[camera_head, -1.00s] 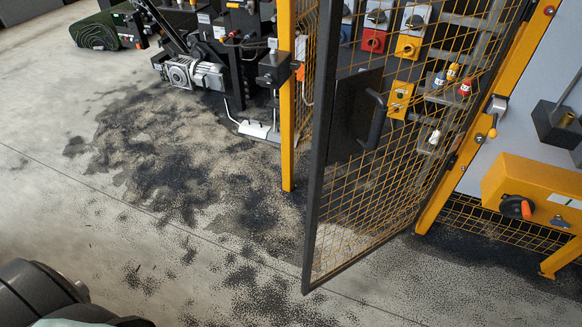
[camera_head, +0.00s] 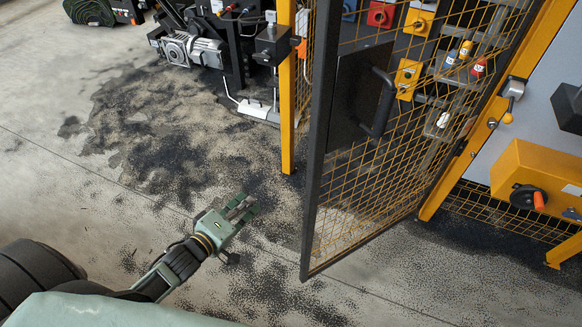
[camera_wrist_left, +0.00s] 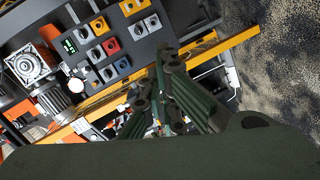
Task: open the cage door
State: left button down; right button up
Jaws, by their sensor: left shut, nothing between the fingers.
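The cage door (camera_head: 312,215) has a dark frame with yellow wire mesh. It stands ajar, swung out from the yellow post on its right, with a gap between its free edge and the yellow post (camera_head: 287,110) on the left. A black handle (camera_head: 381,104) is on a dark plate near its free edge. My left gripper (camera_head: 245,207) is shut and empty, to the left of the door's free edge and apart from it. In the left wrist view its fingers (camera_wrist_left: 168,88) show close together. My right gripper is not in view.
An orange box with a black knob (camera_head: 530,185) is on the grey panel at right. A motor (camera_head: 192,50) and machinery stand behind the left post. The floor (camera_head: 90,215), strewn with dark granules, is clear at left.

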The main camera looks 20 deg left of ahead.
pick_arm(q)
jog(key=w+d+r+n+t+h, duration=0.1)
jog(key=d+r+n+t+h, duration=0.2)
jog(key=r, duration=0.9)
jog(key=w+d+m+g+p, duration=0.1)
jog(key=w+d, duration=0.3)
jog(key=w, duration=0.6)
jog(key=s+d+p, duration=0.1)
jog(key=s+d, duration=0.2)
jog(key=shift+d, duration=0.15)
